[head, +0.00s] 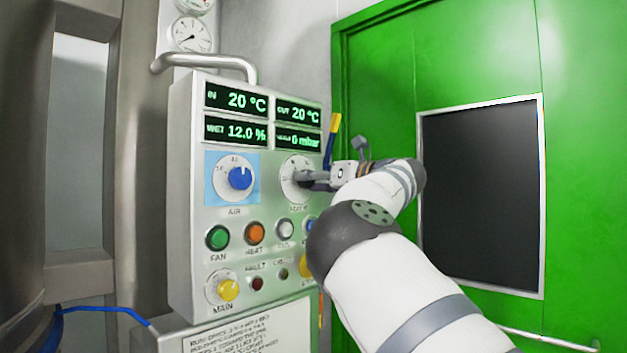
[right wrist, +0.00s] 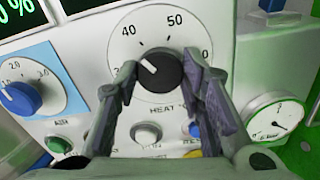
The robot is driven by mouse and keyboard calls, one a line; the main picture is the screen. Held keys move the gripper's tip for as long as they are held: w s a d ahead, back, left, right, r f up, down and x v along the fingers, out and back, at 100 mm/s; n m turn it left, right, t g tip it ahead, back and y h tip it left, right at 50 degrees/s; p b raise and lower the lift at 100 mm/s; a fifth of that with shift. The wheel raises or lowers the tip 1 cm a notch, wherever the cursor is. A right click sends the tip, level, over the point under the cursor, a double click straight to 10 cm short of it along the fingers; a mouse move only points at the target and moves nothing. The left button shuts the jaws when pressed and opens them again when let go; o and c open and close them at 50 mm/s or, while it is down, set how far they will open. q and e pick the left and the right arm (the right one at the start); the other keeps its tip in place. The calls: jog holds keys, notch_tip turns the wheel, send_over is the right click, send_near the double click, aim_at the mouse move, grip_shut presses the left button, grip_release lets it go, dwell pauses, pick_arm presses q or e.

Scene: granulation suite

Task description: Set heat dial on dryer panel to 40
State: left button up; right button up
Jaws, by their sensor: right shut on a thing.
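The heat dial (head: 289,170) is a round white scale at the right of the dryer panel (head: 184,200). Its black knob (right wrist: 160,72) shows in the right wrist view, with a white pointer mark toward the upper left. The mark appears to lie below the 40 label, between it and the partly hidden label at the left. The 50 label is at the upper right. My right gripper (right wrist: 163,76) is shut on the knob, one finger on each side. In the head view, the gripper (head: 308,180) hides most of the knob. My left gripper is not in view.
The blue AIR knob (head: 240,178) is left of the heat dial. Green (head: 217,237), orange (head: 255,233) and white (head: 286,229) buttons sit below. A pipe handle (head: 205,61) tops the panel. A green door (head: 480,70) with a dark window stands right.

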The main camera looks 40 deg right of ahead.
jog(key=shift+r+m, duration=0.15)
jog(key=shift+m, duration=0.15)
dwell(0.4)
jog(key=o, duration=1.1)
jog(key=shift+o, duration=0.2)
jog(key=s+d, duration=0.1)
jog(key=s, duration=1.1)
